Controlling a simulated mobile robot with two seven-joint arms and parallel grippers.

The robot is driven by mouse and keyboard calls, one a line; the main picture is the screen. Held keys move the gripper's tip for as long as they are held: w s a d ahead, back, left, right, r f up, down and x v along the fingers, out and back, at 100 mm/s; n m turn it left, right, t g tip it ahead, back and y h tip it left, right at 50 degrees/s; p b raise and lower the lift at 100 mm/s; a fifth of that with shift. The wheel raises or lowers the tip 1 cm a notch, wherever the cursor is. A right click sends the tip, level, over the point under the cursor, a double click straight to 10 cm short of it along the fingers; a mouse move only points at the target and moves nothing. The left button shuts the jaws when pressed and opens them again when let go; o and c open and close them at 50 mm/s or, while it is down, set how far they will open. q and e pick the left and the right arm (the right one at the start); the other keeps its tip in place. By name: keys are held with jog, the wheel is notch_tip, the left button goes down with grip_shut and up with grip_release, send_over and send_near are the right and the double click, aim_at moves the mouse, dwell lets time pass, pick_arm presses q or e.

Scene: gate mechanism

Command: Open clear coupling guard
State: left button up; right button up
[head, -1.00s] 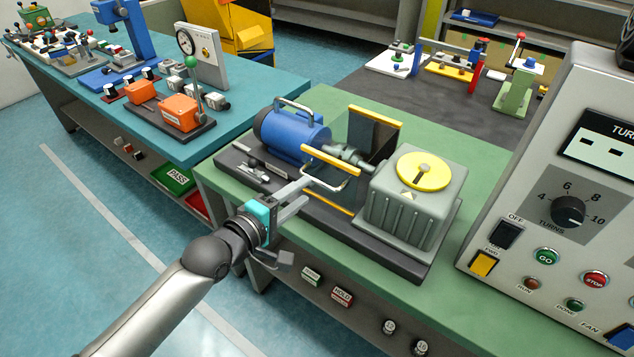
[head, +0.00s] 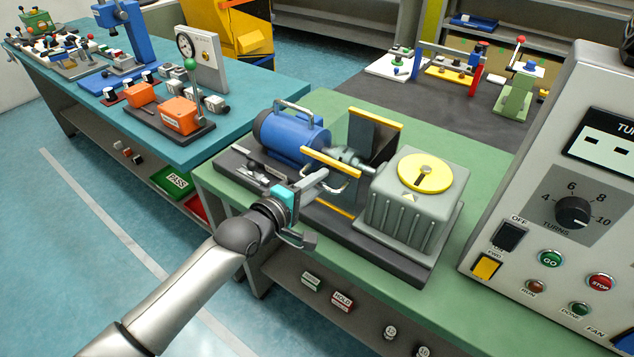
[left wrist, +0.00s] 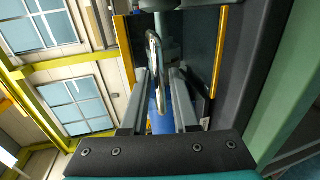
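The clear coupling guard (head: 331,162) is a see-through cover with yellow edge strips, over the shaft coupling between the blue motor (head: 291,135) and the grey gearbox (head: 409,215). A silver U-shaped handle (head: 343,186) sticks out from its front. My left gripper (head: 320,183) is at this handle, its fingers pointing toward the guard. In the left wrist view the handle (left wrist: 155,55) runs between the fingers, closer to the left one, and a gap shows beside the right finger. The gripper is open around the handle. My right gripper is not in view.
A control panel (head: 560,190) with a dial and buttons stands at the right. The gearbox has a yellow round disc (head: 425,172) on top. A teal bench (head: 250,92) with other devices is at the left. The green bench (head: 470,185) has free room between gearbox and panel.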

pick_arm(q)
grip_shut()
dwell(1.1)
